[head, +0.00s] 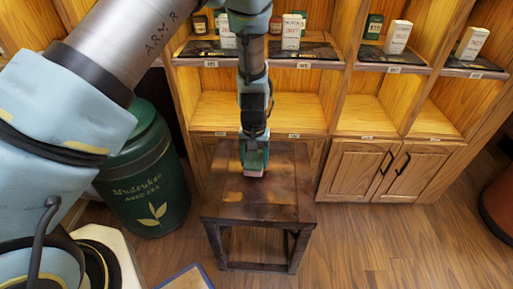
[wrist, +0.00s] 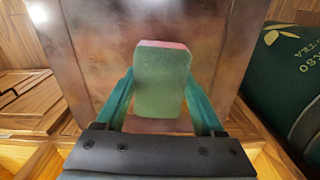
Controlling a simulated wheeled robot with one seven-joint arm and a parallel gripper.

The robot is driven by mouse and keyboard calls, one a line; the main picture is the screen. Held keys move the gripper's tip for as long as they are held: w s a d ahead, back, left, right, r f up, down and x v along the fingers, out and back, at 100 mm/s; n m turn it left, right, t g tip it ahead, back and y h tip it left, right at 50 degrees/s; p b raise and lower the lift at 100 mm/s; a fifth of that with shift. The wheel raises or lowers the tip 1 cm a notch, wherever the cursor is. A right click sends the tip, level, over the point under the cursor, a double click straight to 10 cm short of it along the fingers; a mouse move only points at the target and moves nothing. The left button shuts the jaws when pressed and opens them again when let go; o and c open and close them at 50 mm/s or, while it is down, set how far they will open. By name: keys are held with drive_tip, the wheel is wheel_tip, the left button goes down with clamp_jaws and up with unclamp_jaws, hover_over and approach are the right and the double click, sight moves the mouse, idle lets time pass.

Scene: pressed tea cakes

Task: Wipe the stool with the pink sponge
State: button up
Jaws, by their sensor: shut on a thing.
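The dark brown wooden stool (head: 225,209) stands in the middle of the head view, in front of the shelves. Its top carries reddish-brown blotches and a cloudy patch; it also fills much of the wrist view (wrist: 92,62). My gripper (head: 254,163) is over the stool top, pointing down. In the wrist view my gripper (wrist: 160,92) is shut on the sponge (wrist: 160,82), which shows a green face and a pink edge. The pink side also shows low in the head view (head: 254,171). The sponge is at or just above the stool top; contact is hard to tell.
A green tea canister (head: 146,180) stands close left of the stool. Wooden shelves (head: 265,112) with small boxes and closed cupboards (head: 357,168) are behind. A blue-edged flat item (head: 187,279) lies on the floor in front.

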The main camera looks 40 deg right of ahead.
sight(254, 159)
drive_tip(key=shift+r+p, duration=1.35)
drive_tip(key=shift+r, duration=0.75)
